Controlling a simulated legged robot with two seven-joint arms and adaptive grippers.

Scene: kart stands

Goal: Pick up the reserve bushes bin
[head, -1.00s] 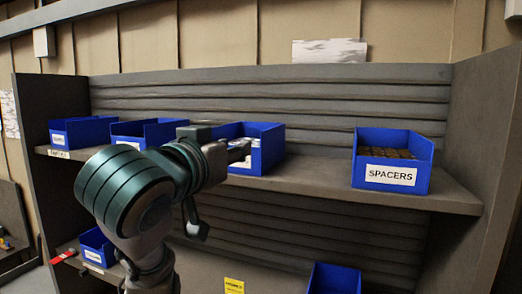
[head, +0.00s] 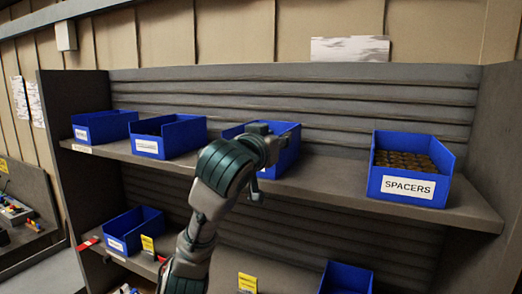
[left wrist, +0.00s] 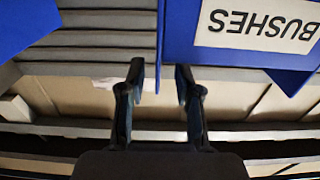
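A blue bin (head: 291,150) stands on the upper shelf, third from the left, partly hidden behind my left gripper. In the left wrist view the bin (left wrist: 180,40) shows at the upper right, its white label reading BUSHES upside down. My left gripper (head: 266,147) is in front of this bin in the head view. In the left wrist view its two fingers (left wrist: 160,72) are apart, with one side edge of the bin appearing between their tips. I cannot tell whether they touch it. My right gripper is not in view.
Two blue bins (head: 95,127) (head: 168,137) stand left on the upper shelf (head: 330,189). The SPACERS bin (head: 409,187), full of dark parts, stands at its right. Below are a left bin (head: 118,239), a right bin (head: 346,280) and yellow tags (head: 247,284).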

